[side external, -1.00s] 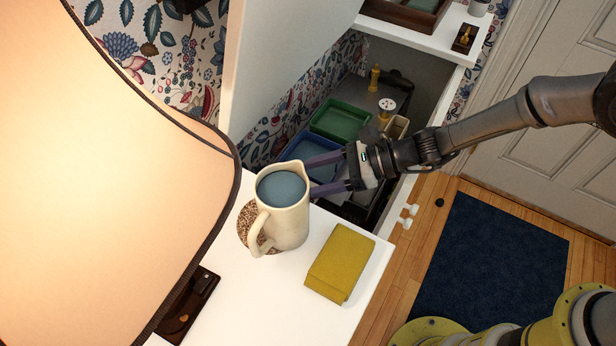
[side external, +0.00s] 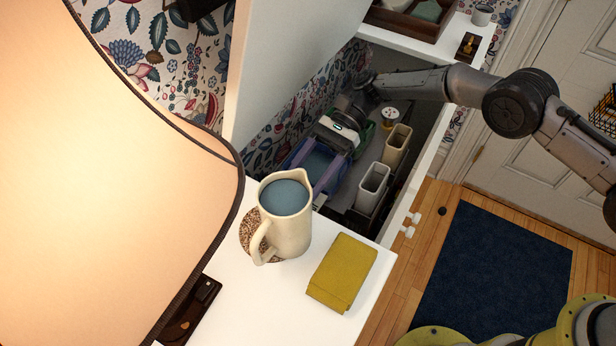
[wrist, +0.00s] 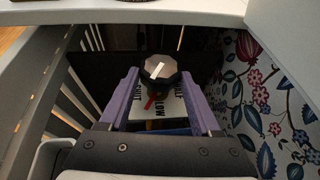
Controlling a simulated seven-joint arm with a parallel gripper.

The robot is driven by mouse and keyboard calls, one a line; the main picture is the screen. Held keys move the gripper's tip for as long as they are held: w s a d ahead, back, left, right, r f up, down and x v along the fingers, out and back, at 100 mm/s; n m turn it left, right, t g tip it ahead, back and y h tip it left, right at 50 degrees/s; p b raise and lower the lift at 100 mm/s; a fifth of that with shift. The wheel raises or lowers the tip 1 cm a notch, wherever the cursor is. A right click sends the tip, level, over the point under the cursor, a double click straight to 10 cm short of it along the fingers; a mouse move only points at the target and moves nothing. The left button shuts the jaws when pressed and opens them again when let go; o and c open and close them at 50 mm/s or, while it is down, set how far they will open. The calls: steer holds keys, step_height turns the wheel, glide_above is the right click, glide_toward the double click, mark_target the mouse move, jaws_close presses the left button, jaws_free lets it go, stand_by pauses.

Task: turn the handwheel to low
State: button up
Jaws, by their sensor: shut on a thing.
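The handwheel (wrist: 161,68) is a dark faceted knob with a pale bar on its face, in the middle of the wrist view. Below it is a white label plate (wrist: 174,107) with SHUT at left, LOW at bottom and HALF at right. A red mark shows between SHUT and LOW. My gripper (wrist: 160,72) has its two purple fingers on either side of the knob, shut on it; the exact contact is hard to see. In the side view my gripper (side external: 308,176) reaches down into the open cabinet, and the handwheel is hidden there.
A cream jug (side external: 290,227) of blue liquid and a yellow cloth (side external: 342,272) stand on the white top near the opening. A blue tray (side external: 296,156) and two pale containers (side external: 397,145) are in the cabinet. Slats (wrist: 85,85) flank the left in the wrist view.

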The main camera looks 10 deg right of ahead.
steer(key=shift+w+a+n+g+h, duration=0.15)
steer(key=shift+a+n+g+h, duration=0.05)
steer(key=shift+n+g+h, duration=0.8)
steer(key=shift+a+r+n+g+h, duration=0.15)
steer(key=shift+n+g+h, duration=0.2)
steer(key=shift+n, duration=0.25)
steer(key=o, duration=1.1)
steer(key=shift+o, duration=1.3)
step_height(320, 180, up, 4)
steer(key=shift+f, duration=0.25)
steer(key=s+d+r, duration=0.9)
steer(key=s, duration=0.1)
steer(key=shift+d+r, duration=0.2)
steer(key=shift+d, duration=0.2)
